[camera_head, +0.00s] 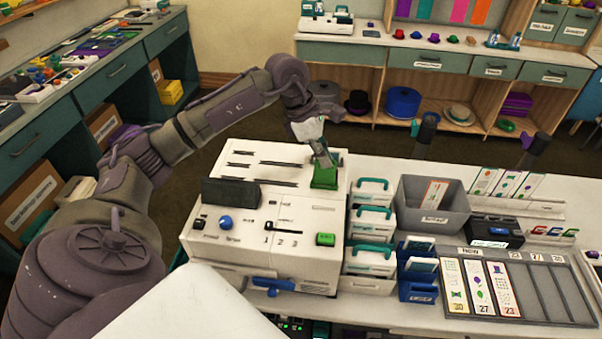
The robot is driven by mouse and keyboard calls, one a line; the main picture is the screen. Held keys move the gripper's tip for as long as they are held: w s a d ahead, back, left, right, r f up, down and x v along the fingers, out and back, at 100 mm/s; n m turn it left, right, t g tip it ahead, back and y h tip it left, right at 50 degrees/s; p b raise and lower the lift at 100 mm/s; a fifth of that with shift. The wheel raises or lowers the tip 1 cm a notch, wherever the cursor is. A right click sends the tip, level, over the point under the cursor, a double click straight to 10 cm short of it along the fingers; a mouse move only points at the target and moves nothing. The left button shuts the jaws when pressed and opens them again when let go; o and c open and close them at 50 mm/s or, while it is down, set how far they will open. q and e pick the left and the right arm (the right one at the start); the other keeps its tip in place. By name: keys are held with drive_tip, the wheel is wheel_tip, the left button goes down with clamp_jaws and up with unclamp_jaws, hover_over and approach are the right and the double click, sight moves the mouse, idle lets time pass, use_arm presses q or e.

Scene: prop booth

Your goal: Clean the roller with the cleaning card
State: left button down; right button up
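A white machine (290,208) with slots, a blue knob (225,222), a green button (325,239) and a blue lever (272,286) stands on the table in front of me. My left gripper (324,158) points down over its back right corner. The fingertips are at or just above a green block-like part (325,178) there; I cannot tell if they touch or grip it. The finger opening is too small to judge. I cannot make out a roller. No cleaning card is clearly recognisable. My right gripper is not in view.
Right of the machine stand teal-handled white boxes (370,227), a grey bin (433,217) holding a card, a blue card holder (418,287) and a grey slotted tray (548,290) with several cards. Two dark upright objects rise at the table's back edge.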

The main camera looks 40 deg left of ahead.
use_arm(q)
drive_tip(key=shift+r+p, duration=0.75)
drive_tip(key=shift+r, duration=0.85)
drive_tip(key=shift+r+p, duration=1.45)
drive_tip(key=shift+r, duration=0.75)
